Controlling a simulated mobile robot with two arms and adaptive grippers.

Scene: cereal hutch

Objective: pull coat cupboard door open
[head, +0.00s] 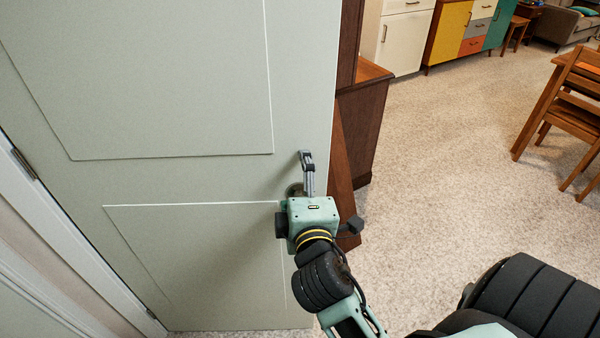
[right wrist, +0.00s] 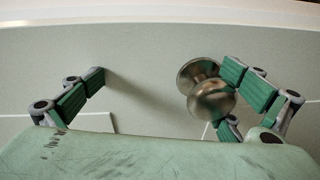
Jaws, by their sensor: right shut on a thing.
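The coat cupboard door (head: 190,180) is a pale grey-green panelled door filling the left of the head view. Its hinges are at the left, and its free edge stands out in front of brown furniture. My right gripper (head: 307,170) is at the door near this edge, its finger pointing up in the head view. In the right wrist view, the round metal knob (right wrist: 212,97) sits between the green-padded fingers, against the right-hand ones. A gap shows between the knob and the left-hand finger. The knob is mostly hidden in the head view. My left gripper is out of view.
A brown wooden cabinet (head: 365,125) stands just behind the door's free edge. A wooden chair (head: 575,110) is at the right. A white cabinet (head: 403,40) and a coloured sideboard (head: 450,35) stand at the back. The speckled floor (head: 440,180) between is clear.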

